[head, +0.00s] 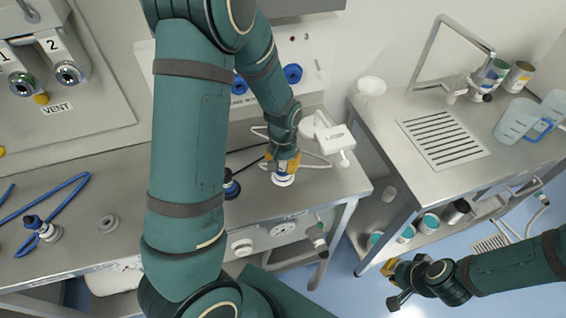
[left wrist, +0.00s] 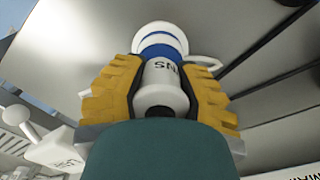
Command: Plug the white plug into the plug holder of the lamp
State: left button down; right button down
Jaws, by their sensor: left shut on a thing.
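My left gripper (head: 284,168) is shut on a white plug (head: 283,180) above the steel bench. In the left wrist view the plug (left wrist: 162,75) has a blue band, a round white end and dark lettering. The yellow fingers of the left gripper (left wrist: 160,88) press on both its sides. A white device with a jointed arm (head: 325,138), possibly the lamp, stands just behind and right of the plug. Its plug holder cannot be made out. My right gripper (head: 394,284) is at the lower right over the floor, away from the bench; its opening is unclear.
A dark blue connector (head: 231,187) lies left of the held plug, partly behind my arm. Another connector (head: 40,229) with a blue cable and a small round fitting (head: 108,223) are on the left bench. A second table (head: 400,160) stands right, across a gap.

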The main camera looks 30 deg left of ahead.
pick_arm(q)
jog(key=shift+f+b, duration=0.45)
jog(key=shift+f, duration=0.1)
jog(key=c, duration=0.7)
grip_release()
jog(key=shift+o, duration=0.2)
notch_tip(320, 180, up, 12)
jog(key=shift+r, duration=0.1)
